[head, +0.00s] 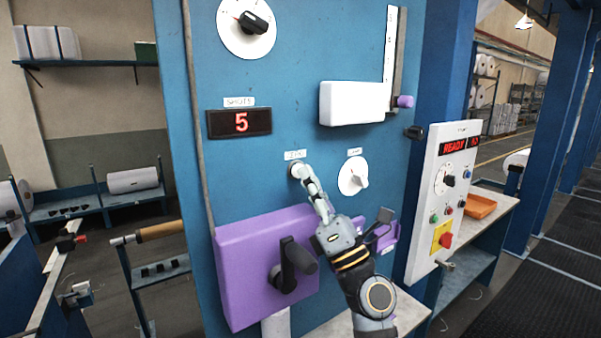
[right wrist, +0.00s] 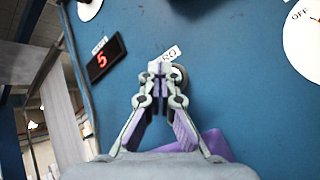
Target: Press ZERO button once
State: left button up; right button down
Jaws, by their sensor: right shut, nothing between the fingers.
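The ZERO button is mostly hidden behind my right fingertips. Its round edge shows just right of the fingertips in the right wrist view (right wrist: 182,76). The small white label (head: 295,155) above it is partly covered in the right wrist view, where only "RO" reads (right wrist: 172,53). My right gripper (head: 298,171) is shut and empty, its tips at the button below the label; it also shows in the right wrist view (right wrist: 160,70). I cannot tell whether the tips touch the button. The SHOTS display (head: 240,122) reads 5. My left gripper is not in view.
The blue panel carries a white dial (head: 353,176) right of my gripper and a purple box (head: 240,270) with a black handle below left. A white box (head: 350,103) juts out above right. A control panel (head: 445,200) with a READY display stands further right.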

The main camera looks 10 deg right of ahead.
jog(key=shift+w, duration=0.2)
jog(key=shift+s, duration=0.15)
dwell(0.5)
jog(key=shift+s+d, duration=0.2)
jog(key=shift+s, duration=0.5)
jog(key=shift+p, duration=0.3)
jog(key=s, duration=0.1)
jog(key=s+d, duration=0.1)
jog(key=s, duration=0.2)
jog(key=shift+s+d+p, duration=0.3)
jog(key=shift+d+p, duration=0.05)
jog(key=shift+p, duration=0.05)
